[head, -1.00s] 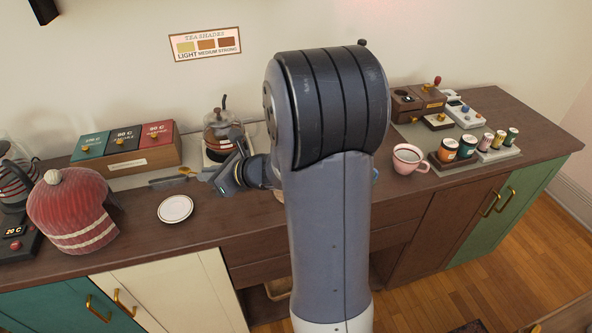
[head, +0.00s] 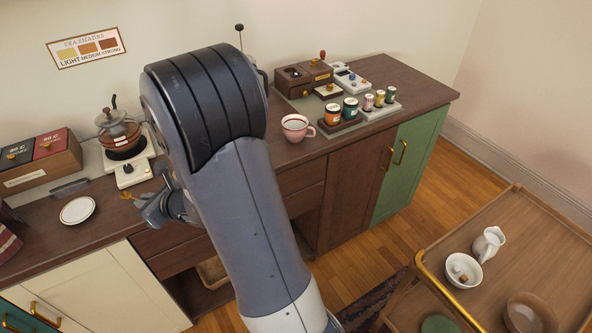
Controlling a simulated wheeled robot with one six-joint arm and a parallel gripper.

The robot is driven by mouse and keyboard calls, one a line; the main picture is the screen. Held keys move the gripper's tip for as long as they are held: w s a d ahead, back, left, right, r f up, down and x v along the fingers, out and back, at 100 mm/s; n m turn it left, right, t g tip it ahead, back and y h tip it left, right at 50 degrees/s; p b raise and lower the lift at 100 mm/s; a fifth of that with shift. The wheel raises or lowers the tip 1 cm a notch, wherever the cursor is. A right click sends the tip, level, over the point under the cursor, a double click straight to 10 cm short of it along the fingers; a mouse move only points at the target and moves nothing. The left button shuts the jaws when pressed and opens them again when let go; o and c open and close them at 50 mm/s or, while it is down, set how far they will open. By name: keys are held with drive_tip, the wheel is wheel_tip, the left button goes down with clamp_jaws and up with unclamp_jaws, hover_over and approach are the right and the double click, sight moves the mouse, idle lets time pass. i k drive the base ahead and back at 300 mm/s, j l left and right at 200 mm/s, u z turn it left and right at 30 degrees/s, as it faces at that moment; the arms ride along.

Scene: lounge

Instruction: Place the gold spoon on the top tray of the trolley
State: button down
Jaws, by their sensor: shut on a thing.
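My gripper (head: 143,202) is shut on the gold spoon (head: 128,195), in front of the counter's edge and near the kettle stand. Only a small gold part of the spoon shows at the fingertips; the rest is hidden or too small to make out. The wooden trolley (head: 530,215) stands at the lower right, across the floor from the counter. Its top tray has a brass rail (head: 446,291) and is partly cut off by the frame. My gripper is well to the left of the trolley.
A white pitcher (head: 488,243), a white bowl (head: 463,270) and a brown dish (head: 529,314) stand on the top tray, with bare wood behind them. On the counter are a white plate (head: 77,210), a glass kettle (head: 118,131), a pink cup (head: 296,128) and several small tins.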

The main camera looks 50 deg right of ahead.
sight(550, 273)
drive_tip(key=k+l+z, duration=0.15)
drive_tip(key=z, duration=0.25)
drive_tip(key=k+l+z, duration=0.25)
drive_tip(key=z, duration=0.2)
drive_tip(key=k+z, duration=0.1)
drive_tip(key=z, duration=2.25)
